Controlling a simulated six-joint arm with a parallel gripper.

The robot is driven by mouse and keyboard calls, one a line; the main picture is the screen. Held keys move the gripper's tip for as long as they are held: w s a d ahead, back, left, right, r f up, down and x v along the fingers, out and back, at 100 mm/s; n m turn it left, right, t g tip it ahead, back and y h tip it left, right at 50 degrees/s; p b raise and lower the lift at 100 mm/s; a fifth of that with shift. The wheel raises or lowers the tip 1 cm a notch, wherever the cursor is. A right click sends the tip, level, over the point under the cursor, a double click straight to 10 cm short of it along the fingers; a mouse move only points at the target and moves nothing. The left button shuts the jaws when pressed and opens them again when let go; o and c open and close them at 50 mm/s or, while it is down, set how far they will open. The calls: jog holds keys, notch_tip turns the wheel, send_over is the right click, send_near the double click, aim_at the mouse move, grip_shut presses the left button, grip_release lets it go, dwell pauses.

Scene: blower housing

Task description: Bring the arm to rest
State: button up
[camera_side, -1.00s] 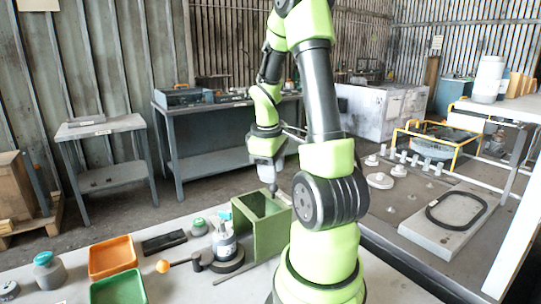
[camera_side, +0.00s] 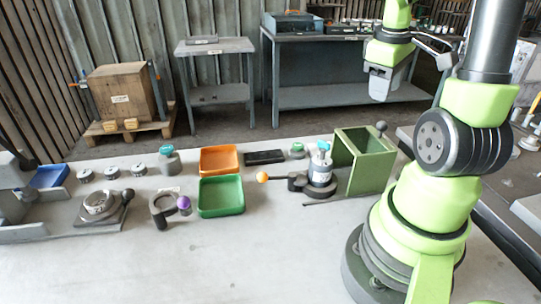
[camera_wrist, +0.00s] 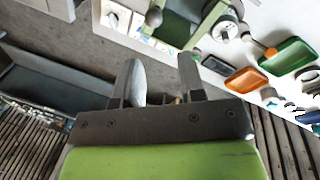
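My gripper (camera_wrist: 160,65) is open in the wrist view, its two dark fingers apart with nothing between them. In the side view my arm stands at the right, and its wrist end is raised, appearing above the green box (camera_side: 370,165) with its ball-ended knob. Its fingers are hard to make out there. The green box also shows at the top of the wrist view (camera_wrist: 178,28), beyond the fingertips. My gripper appears clear of everything.
The bench front is bare. A grey table (camera_side: 340,96) stands behind.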

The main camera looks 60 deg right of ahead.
jog(key=w+a+r+t, duration=0.2)
jog(key=a+r, duration=0.1)
jog(key=a, duration=0.2)
jog(key=w+a+r+t, duration=0.2)
jog(key=w+a, duration=0.1)
jog(key=a, duration=0.3)
jog(key=s+a+r+t+y, duration=0.1)
jog(key=a+y, duration=0.1)
jog(key=a, duration=0.4)
jog(key=s+a+r+m+t+y, duration=0.1)
jog(key=s+a+r+t+y, duration=0.1)
jog(key=a, duration=0.4)
jog(key=shift+s+a+r+m, duration=0.15)
jog(key=shift+m, duration=0.15)
dwell(0.4)
